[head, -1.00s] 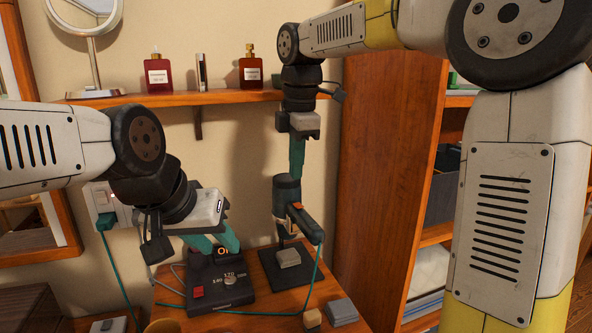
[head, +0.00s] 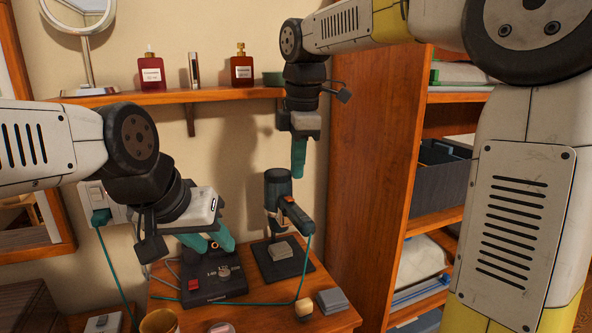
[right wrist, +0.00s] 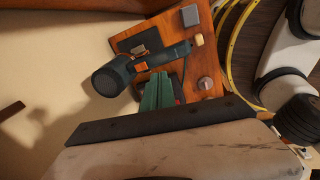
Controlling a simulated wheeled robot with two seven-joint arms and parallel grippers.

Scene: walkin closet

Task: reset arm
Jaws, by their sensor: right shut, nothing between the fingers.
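Nothing shows between those fingers. My right gripper (head: 298,158) hangs fingers-down in front of the wall, its teal fingers together and empty. It is above and clear of a dark green hand tool (head: 284,198) that stands on a black base plate (head: 262,266). In the right wrist view the shut fingers (right wrist: 157,92) appear beside the tool (right wrist: 135,72), seen from above.
The wooden table (head: 270,316) holds a grey block (head: 332,300), a small tan block (head: 304,309) and a cup (head: 160,321). A wall shelf (head: 200,97) carries red bottles (head: 151,74) and a mirror. A wooden shelving unit (head: 375,170) stands close right of my right gripper. A teal cord crosses the table.

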